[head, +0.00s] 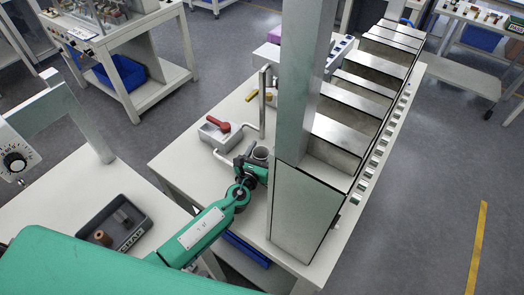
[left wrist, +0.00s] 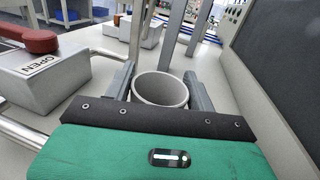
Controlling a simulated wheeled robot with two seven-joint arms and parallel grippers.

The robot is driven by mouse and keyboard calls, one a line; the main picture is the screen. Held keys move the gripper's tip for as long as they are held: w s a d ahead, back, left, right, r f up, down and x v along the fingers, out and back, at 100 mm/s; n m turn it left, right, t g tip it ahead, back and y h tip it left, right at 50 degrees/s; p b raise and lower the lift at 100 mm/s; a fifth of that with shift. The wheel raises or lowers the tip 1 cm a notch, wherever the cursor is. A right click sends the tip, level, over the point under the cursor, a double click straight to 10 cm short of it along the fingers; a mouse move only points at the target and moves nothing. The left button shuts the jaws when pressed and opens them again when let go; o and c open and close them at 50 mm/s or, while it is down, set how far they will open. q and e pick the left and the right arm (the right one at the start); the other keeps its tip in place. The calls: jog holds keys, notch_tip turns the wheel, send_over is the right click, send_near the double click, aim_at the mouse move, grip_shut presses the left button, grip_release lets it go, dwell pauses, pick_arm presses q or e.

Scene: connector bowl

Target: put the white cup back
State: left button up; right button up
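The white cup (head: 261,153) looks pale grey and stands upright near the left edge of the long bench, in front of the tall metal column. In the left wrist view the cup (left wrist: 160,90) sits between the two fingers, its open rim facing up. My left gripper (head: 256,163) has a finger against each side of the cup, with no clear gap in the left wrist view (left wrist: 160,92). The cup's base is hidden, so I cannot tell whether it touches the bench. My right gripper is not in view.
A grey box with a red handle (head: 218,123) stands close by; in the left wrist view a box marked OPEN (left wrist: 44,66) is left of the gripper. A tall metal column (head: 305,90) and row of metal housings flank the right. A dark tray (head: 139,237) lies on the near table.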

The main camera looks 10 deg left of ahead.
pick_arm(q)
jog(key=o, duration=0.3)
jog(key=shift+r, duration=0.15)
jog(key=shift+s, duration=0.2)
jog(key=s, duration=0.3)
jog(key=s+a+b, duration=0.1)
jog(key=s, duration=0.6)
jog(key=shift+a, duration=0.4)
jog(key=shift+s+a+b, duration=0.1)
jog(key=shift+s+b, duration=0.3)
jog(key=shift+s, duration=0.3)
